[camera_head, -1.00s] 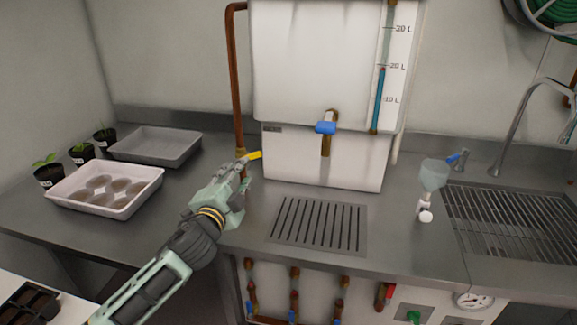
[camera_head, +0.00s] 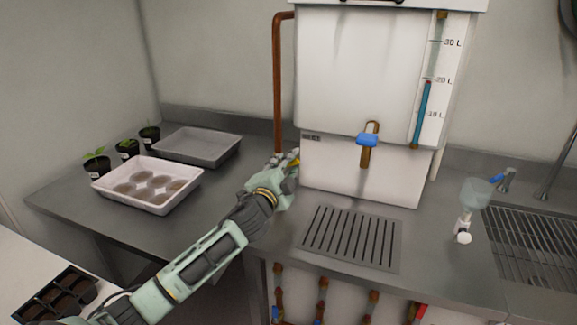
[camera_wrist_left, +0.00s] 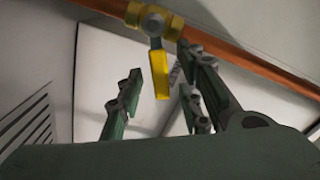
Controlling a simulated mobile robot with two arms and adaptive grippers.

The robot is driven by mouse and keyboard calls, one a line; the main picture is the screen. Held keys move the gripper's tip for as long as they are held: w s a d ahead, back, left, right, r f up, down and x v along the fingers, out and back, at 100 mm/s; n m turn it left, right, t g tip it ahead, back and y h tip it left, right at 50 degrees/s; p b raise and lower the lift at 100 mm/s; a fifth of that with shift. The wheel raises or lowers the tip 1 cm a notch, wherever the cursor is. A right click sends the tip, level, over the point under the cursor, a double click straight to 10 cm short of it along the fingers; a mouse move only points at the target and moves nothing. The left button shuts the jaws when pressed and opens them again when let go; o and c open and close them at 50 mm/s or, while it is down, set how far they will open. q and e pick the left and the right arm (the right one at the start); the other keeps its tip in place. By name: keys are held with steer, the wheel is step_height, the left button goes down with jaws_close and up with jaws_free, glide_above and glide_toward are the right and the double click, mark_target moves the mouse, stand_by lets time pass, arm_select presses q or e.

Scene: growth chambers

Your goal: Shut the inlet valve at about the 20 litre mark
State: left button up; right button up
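The inlet valve is on the copper pipe left of the white tank (camera_head: 350,70). Its yellow lever (camera_wrist_left: 160,75) hangs from a brass body (camera_wrist_left: 155,20) in the left wrist view and stands out across the pipe. In the head view only a bit of the yellow lever (camera_head: 296,162) shows past my gripper. My left gripper (camera_head: 288,160) is open at the valve, its fingers (camera_wrist_left: 160,100) on either side of the lever with gaps. The blue column in the sight tube (camera_head: 422,115) tops out about at the 20 L mark. My right gripper is out of view.
The copper pipe (camera_head: 279,90) rises beside the tank. A blue-handled tap (camera_head: 367,139) is on the tank front above a drain grate (camera_head: 350,238). A white tray (camera_head: 150,200), a grey tray (camera_head: 198,158) and potted seedlings are at the left.

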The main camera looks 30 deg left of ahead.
arm_select(q)
jaws_close()
stand_by(0.4)
steer(key=shift+d+f+m+p, duration=0.15)
steer(key=shift+f+m, duration=0.3)
steer(key=shift+m, duration=0.5)
steer(key=shift+d+f+m+p, duration=0.1)
steer(key=shift+f+m, duration=0.4)
steer(key=shift+m, duration=0.5)
steer(key=shift+d+f+m+p, duration=0.15)
steer(key=shift+f+m, duration=0.3)
steer(key=shift+m, duration=0.5)
steer(key=shift+a, duration=0.1)
jaws_free()
